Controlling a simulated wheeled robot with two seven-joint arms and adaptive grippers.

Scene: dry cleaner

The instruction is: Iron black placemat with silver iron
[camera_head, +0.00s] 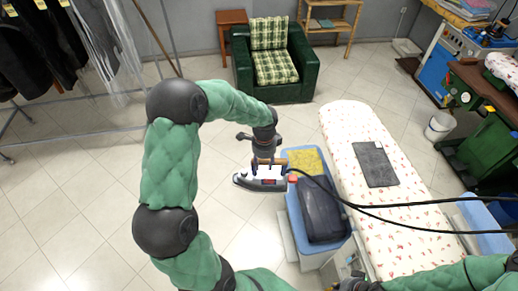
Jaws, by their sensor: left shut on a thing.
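The black placemat (377,168) looks dark grey and lies flat on the ironing board (345,125), which has a white cover with a small red print. My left gripper (268,163) is shut on the silver iron (258,184), which has red details. It holds the iron left of the board, beside the blue crate and apart from the placemat. A dark cord runs from the iron to the right across the board. My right gripper (352,285) is at the bottom edge, partly cut off, and its fingers cannot be made out.
A blue crate (295,215) with a yellow cloth (308,160) and a dark item (322,210) stands left of the board. A green armchair (272,65) is at the back. A white bucket (439,127) stands right of the board.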

